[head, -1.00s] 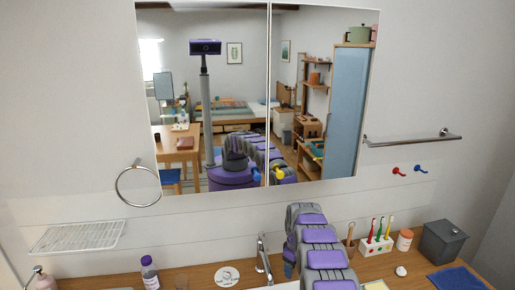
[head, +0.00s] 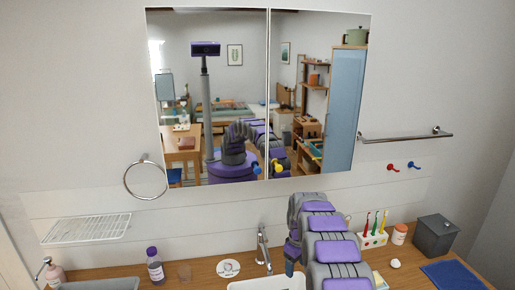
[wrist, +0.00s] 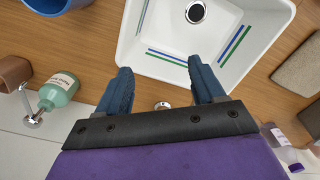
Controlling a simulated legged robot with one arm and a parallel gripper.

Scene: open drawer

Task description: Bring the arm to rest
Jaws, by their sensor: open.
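The basin's edge also shows in the head view (head: 255,284). The fingertips are hidden in the head view. The mirror (head: 212,95) reflects my purple body and bent arm.
The wooden counter (head: 205,270) carries a tap (head: 263,248), a purple-capped bottle (head: 155,266), a toothbrush holder (head: 373,240) and a grey bin (head: 436,236). A towel ring (head: 145,180) and rail (head: 405,137) are on the wall.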

